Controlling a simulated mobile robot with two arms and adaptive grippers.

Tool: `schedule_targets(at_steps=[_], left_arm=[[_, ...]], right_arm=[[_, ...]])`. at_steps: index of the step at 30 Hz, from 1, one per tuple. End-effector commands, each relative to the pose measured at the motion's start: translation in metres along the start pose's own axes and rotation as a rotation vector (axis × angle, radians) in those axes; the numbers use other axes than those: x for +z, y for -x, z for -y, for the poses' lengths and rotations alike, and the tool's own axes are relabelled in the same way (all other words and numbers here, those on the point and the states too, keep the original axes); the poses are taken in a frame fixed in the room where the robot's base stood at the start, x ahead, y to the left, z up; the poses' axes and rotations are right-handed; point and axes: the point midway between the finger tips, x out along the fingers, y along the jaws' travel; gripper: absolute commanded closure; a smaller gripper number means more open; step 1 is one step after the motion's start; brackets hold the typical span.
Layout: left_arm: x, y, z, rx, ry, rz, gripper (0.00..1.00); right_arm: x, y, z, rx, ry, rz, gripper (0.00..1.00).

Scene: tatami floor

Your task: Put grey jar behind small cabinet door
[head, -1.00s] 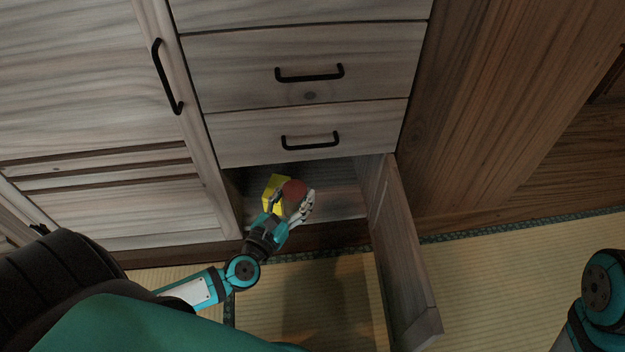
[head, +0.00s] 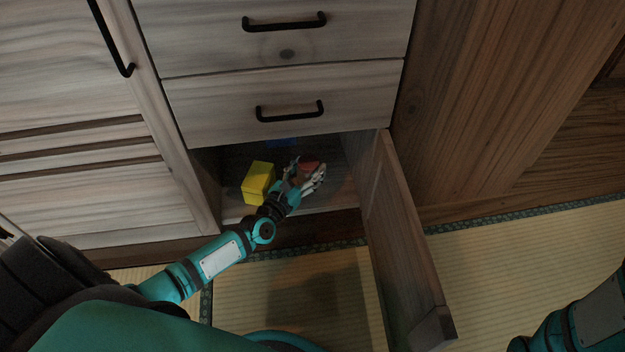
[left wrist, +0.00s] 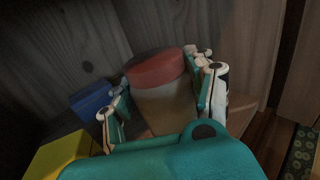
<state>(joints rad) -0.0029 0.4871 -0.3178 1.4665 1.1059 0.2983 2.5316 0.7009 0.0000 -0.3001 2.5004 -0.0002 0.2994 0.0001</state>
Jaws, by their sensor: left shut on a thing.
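The grey jar with a red lid shows in the head view (head: 309,164) and in the left wrist view (left wrist: 165,105). My left gripper (head: 306,174) is shut on it, with its fingers (left wrist: 163,100) on both sides of the jar. The jar is inside the opening of the small cabinet compartment (head: 335,196), below the drawers. I cannot tell whether its base touches the compartment floor. The small cabinet door (head: 398,235) stands wide open, to the right of my left arm. My right gripper is out of view.
A yellow box (head: 257,184) stands in the compartment just left of the jar. A blue box (head: 283,142) stands farther back, and it also shows in the left wrist view (left wrist: 92,101). Closed drawers (head: 290,107) are above. Bare tatami (head: 300,300) lies in front.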

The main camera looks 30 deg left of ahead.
Motion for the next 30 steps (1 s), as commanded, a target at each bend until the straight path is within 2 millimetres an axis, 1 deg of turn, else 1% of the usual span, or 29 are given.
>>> schedule_targets(at_steps=[1,3,6,8,15,16,24,29,30], left_arm=[[-0.003,-0.01,0.001,0.002,0.002,0.006,0.88],[-0.002,-0.018,0.002,0.002,0.001,0.005,0.88],[-0.003,-0.024,0.002,0.001,0.001,0.002,0.88],[-0.005,-0.024,0.002,0.0,0.0,0.001,0.88],[-0.036,-0.024,0.002,0.001,0.0,0.002,0.88],[-0.038,-0.024,0.002,0.001,-0.001,0.002,0.88],[-0.036,-0.024,0.002,0.001,0.0,0.003,0.88],[-0.041,-0.024,0.002,0.001,0.0,0.002,0.88],[-0.041,-0.024,0.002,0.0,0.0,0.0,0.43]], right_arm=[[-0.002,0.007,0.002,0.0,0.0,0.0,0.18],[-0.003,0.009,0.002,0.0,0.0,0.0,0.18],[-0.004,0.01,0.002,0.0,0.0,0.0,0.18],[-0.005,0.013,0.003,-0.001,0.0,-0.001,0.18],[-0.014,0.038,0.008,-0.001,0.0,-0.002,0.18],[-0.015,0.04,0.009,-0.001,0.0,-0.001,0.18],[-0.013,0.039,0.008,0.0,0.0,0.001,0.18],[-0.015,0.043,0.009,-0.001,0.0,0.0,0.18],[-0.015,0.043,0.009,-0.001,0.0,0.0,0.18]])
